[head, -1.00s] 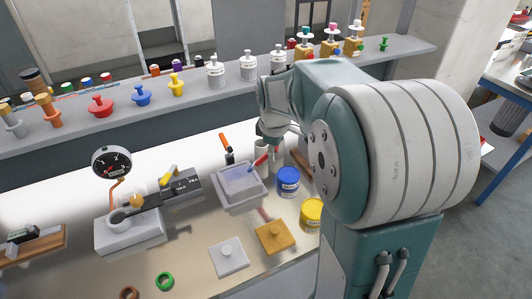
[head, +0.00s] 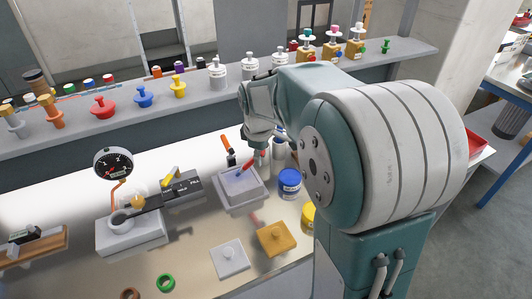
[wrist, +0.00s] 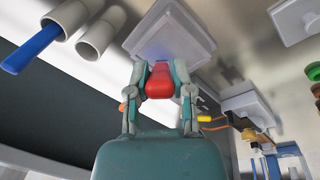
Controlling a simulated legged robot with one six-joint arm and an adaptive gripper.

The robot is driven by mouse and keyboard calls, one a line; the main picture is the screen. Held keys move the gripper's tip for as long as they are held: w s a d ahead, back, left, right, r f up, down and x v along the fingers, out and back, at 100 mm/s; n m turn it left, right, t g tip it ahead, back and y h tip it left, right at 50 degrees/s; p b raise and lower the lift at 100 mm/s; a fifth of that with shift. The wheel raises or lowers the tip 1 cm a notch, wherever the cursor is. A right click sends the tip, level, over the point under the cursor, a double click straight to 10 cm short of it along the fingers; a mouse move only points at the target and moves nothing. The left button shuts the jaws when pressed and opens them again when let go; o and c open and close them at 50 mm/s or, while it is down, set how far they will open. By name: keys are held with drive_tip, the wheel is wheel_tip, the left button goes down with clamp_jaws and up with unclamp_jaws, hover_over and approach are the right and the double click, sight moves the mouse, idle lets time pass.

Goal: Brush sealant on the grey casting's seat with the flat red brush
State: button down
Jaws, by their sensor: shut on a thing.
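My gripper (head: 258,153) is shut on the flat red brush (head: 250,161), whose red handle also shows between the fingers in the wrist view (wrist: 160,82). The brush slants down to the left over the grey tray (head: 240,206), which holds a bluish surface. I cannot tell whether the bristles touch it. In the wrist view, the tray (wrist: 195,52) lies just beyond the handle, and the bristles are hidden. Two light grey pieces could be the casting: a block with a round raised part (head: 130,240) at left, and a flat knobbed square plate (head: 229,261) at front.
Blue (head: 289,183) and yellow (head: 308,216) cans stand right of the tray, the yellow partly behind my arm. An orange-handled tool (head: 227,144) stands behind it. An orange knobbed plate (head: 277,239) lies in front. A dial gauge (head: 113,163) rises at left. A shelf of knobs and bottles runs behind.

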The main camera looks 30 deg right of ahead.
drive_tip(key=shift+a+f, duration=0.1)
drive_tip(key=shift+a, duration=1.9)
wheel_tip(320, 180, up, 6)
wheel_tip(320, 180, up, 3)
drive_tip(key=shift+r, duration=0.1)
idle(0.6)
